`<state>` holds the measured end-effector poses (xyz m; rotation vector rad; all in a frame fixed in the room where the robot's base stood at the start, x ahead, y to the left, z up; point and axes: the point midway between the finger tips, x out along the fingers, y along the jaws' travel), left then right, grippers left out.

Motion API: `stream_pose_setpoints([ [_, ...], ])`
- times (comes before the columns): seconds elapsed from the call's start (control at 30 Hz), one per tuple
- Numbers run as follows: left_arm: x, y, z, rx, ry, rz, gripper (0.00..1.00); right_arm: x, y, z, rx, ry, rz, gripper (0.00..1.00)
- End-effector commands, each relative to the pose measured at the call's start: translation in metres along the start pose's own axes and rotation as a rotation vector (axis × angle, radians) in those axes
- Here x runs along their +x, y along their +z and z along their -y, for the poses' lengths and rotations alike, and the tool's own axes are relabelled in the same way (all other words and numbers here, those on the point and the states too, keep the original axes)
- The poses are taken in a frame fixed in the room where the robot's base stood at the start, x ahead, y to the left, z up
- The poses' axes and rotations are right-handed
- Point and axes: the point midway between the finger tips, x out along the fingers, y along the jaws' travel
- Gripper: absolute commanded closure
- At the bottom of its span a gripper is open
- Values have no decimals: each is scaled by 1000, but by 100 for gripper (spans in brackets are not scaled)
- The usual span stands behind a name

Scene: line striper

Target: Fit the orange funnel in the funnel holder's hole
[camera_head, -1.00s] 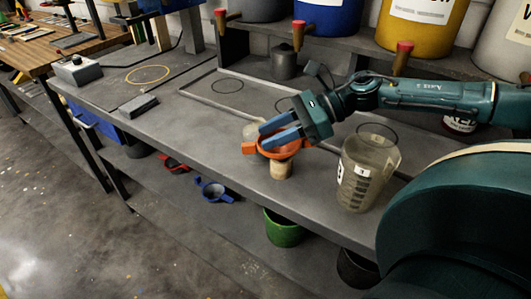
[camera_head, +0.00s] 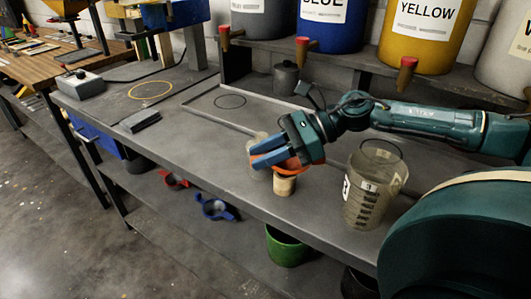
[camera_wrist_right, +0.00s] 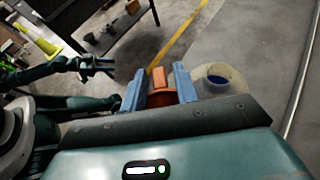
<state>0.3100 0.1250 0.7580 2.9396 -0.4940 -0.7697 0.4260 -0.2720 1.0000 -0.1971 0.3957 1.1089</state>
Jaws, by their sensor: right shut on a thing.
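The orange funnel (camera_head: 291,166) is in my right gripper (camera_head: 268,153) above the front part of the grey bench. The blue fingers are shut on it and hide part of its rim. In the right wrist view, its orange tab (camera_wrist_right: 158,76) shows between the fingers (camera_wrist_right: 160,85). A tan cylinder (camera_head: 284,186) shows right below the funnel; I cannot tell whether they touch. I cannot clearly make out the funnel holder or its hole. My left gripper (camera_wrist_right: 97,66) appears only in the right wrist view, small and dark, away from the funnel.
A translucent measuring jug (camera_head: 372,190) stands to the right of the funnel. A clear cup (camera_head: 257,150) is close behind the fingers. A red item (camera_head: 173,180) and a blue item (camera_head: 214,208) lie on the lower shelf. The bench's left part is mostly free.

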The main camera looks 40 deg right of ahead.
Motion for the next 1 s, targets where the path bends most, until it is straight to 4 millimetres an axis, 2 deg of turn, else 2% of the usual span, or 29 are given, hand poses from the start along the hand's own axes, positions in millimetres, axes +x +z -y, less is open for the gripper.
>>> stream_pose_setpoints([
  [0.03,0,1,0,1,1,0,58,1,-9,-1,10,5,-15,83],
  [0.27,1,1,0,3,1,1,58,1,-9,0,9,4,-16,100],
  [0.57,0,0,0,4,2,1,58,-1,-7,1,9,1,-18,100],
  [1.0,-5,-10,-1,4,1,1,58,-12,21,0,2,-3,-12,100],
])
